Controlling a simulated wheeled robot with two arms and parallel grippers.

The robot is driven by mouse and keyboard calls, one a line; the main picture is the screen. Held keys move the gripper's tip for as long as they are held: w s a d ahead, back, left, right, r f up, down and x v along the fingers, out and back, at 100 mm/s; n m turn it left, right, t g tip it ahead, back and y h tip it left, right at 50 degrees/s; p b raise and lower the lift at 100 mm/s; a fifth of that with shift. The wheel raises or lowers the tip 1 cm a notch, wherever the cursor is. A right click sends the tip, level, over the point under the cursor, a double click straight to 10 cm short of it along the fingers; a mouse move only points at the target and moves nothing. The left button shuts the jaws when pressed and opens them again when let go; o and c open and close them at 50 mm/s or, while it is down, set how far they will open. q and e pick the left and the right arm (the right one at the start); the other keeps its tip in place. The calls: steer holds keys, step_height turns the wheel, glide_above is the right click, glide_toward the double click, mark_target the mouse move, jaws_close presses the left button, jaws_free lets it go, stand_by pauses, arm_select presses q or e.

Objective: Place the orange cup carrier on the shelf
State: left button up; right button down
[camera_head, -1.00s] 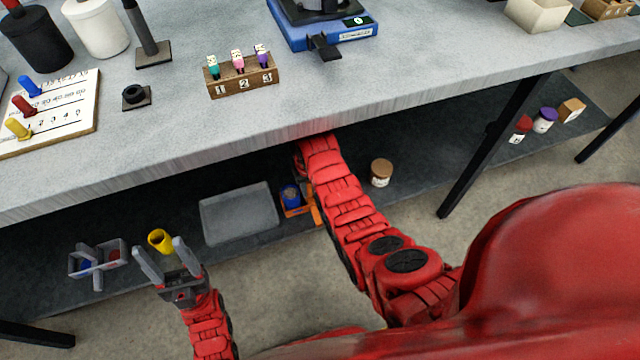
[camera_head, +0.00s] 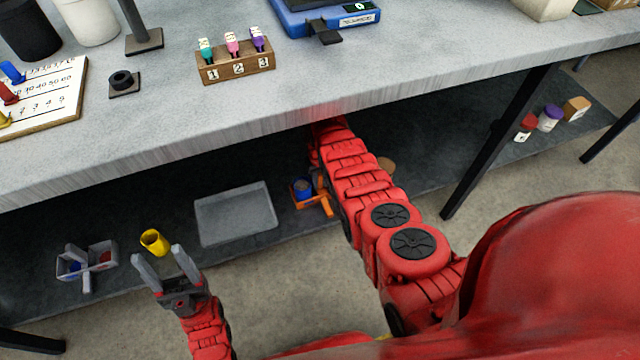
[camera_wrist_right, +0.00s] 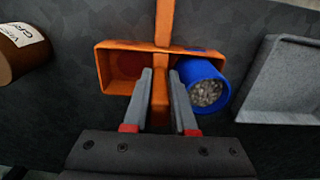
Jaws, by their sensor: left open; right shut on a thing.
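The orange cup carrier (camera_head: 317,202) is at the lower shelf under the table, partly hidden by my right arm. In the right wrist view the carrier (camera_wrist_right: 105,68) has two compartments and a central handle. A blue cup (camera_head: 303,188) with pale grains inside sits in one compartment, clear in the right wrist view (camera_wrist_right: 202,84). The other compartment looks reddish inside. My right gripper (camera_wrist_right: 160,78) is shut on the carrier's handle. Whether the carrier touches the shelf (camera_head: 150,205) I cannot tell. My left gripper (camera_head: 158,258) is open and empty, near the shelf's front edge.
A grey tray (camera_head: 236,215) lies just left of the carrier. A yellow cup (camera_head: 154,242) and a grey carrier (camera_head: 86,262) stand further left. A brown-lidded jar (camera_head: 386,165) is right, partly behind my arm; a labelled brown jar shows in the wrist view (camera_wrist_right: 22,50). The tabletop edge overhangs the shelf.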

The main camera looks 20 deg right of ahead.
steer(key=shift+r, duration=0.15)
steer(key=shift+f, duration=0.3)
steer(key=c, duration=0.7)
jaws_free()
steer(key=shift+r, duration=0.1)
